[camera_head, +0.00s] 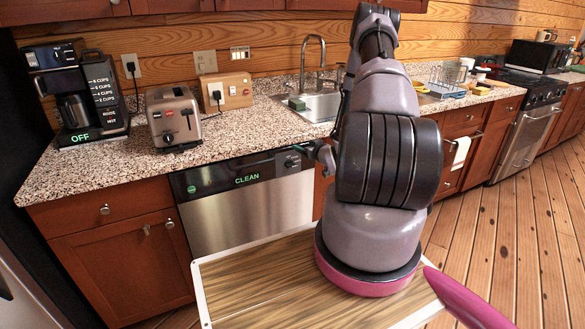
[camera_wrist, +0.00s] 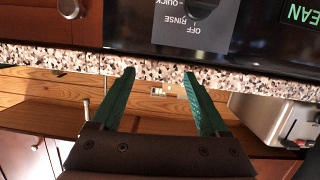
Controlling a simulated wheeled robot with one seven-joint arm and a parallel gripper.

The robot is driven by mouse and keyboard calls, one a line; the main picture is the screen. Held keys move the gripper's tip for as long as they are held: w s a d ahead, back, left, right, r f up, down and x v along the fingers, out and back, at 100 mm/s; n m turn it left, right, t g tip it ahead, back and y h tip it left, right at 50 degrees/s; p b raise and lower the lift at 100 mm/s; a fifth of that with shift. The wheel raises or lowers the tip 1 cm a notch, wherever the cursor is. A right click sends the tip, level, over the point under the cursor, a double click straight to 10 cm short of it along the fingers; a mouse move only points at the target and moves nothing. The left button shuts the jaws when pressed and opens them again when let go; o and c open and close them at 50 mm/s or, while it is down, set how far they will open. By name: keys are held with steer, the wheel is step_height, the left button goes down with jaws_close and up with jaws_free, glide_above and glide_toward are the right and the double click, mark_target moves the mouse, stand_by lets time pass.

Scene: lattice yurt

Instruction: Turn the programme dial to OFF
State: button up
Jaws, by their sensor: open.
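The dishwasher (camera_head: 250,208) has a steel door and a black control panel (camera_head: 225,182) with a lit green CLEAN display. The programme dial (camera_head: 292,161) is at the panel's right end, small and partly hidden by my gripper. In the wrist view, upside down, a grey label plate (camera_wrist: 182,38) reads OFF, RINSE and QUICK. The dark dial (camera_wrist: 205,8) is cut by the top edge, and I cannot tell its setting. My gripper (camera_wrist: 158,74) is open and empty, its green fingers apart. The label plate lies beyond the fingertips. In the head view my gripper (camera_head: 308,148) is near the dial.
The speckled counter (camera_head: 225,145) overhangs the panel. On it stand a coffee maker (camera_head: 78,95) with a lit OFF sign, a toaster (camera_head: 173,117) and a wooden socket box (camera_head: 226,91). A sink (camera_head: 322,104) is behind my arm. Wooden floor is open at right.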

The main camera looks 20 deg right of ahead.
mark_target(292, 166)
steer(key=s+a+f+t, duration=0.3)
steer(key=s+a+f, duration=0.1)
steer(key=s+f, duration=0.5)
steer(key=shift+y, duration=0.3)
steer(key=w, duration=1.1)
steer(key=shift+w+a+f, duration=0.1)
steer(key=shift+w+f, duration=0.3)
steer(key=shift+c, duration=0.3)
jaws_close()
